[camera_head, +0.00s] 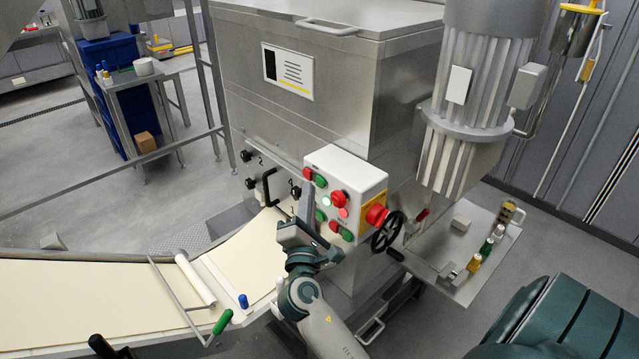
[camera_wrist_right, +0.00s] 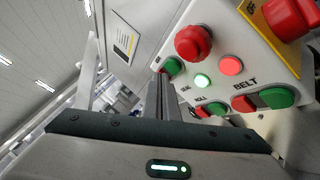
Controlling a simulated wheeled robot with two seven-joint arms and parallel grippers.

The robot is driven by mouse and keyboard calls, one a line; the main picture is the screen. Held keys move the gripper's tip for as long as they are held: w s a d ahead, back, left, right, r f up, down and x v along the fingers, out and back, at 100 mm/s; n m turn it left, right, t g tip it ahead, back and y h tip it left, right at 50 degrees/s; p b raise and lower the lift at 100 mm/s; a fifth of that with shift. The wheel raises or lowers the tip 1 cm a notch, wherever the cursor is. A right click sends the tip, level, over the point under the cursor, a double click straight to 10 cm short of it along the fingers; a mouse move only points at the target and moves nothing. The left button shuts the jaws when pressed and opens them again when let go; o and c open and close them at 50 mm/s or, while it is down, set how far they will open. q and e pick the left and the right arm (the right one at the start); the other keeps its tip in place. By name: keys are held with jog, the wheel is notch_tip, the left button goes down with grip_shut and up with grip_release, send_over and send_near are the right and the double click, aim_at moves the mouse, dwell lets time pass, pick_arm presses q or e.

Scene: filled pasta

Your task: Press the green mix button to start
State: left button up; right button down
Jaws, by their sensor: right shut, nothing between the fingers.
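The white control box (camera_head: 360,177) is on the front of the steel machine. At its upper left, a green button (camera_head: 320,181) sits beside a red one; the green one also shows in the right wrist view (camera_wrist_right: 174,66). I cannot read a label by this pair. Lower buttons are marked ROLL (camera_wrist_right: 216,108) and BELT (camera_wrist_right: 278,98). My right gripper (camera_head: 307,189) is shut and empty, its fingers pointing up at the box's left part. In the wrist view its fingertips (camera_wrist_right: 160,78) appear close below the upper green button; contact cannot be told. My left gripper is out of view.
A black handwheel (camera_head: 387,232) is to the right. A black handle (camera_head: 268,187) is left of my gripper. The dough belt (camera_head: 80,300) runs lower left.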

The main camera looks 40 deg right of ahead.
jog(key=shift+d, duration=0.8)
dwell(1.1)
jog(key=shift+a, duration=0.8)
dwell(0.4)
jog(key=shift+s+a+b, duration=0.2)
jog(key=shift+a+b, duration=0.25)
jog(key=shift+a, duration=2.05)
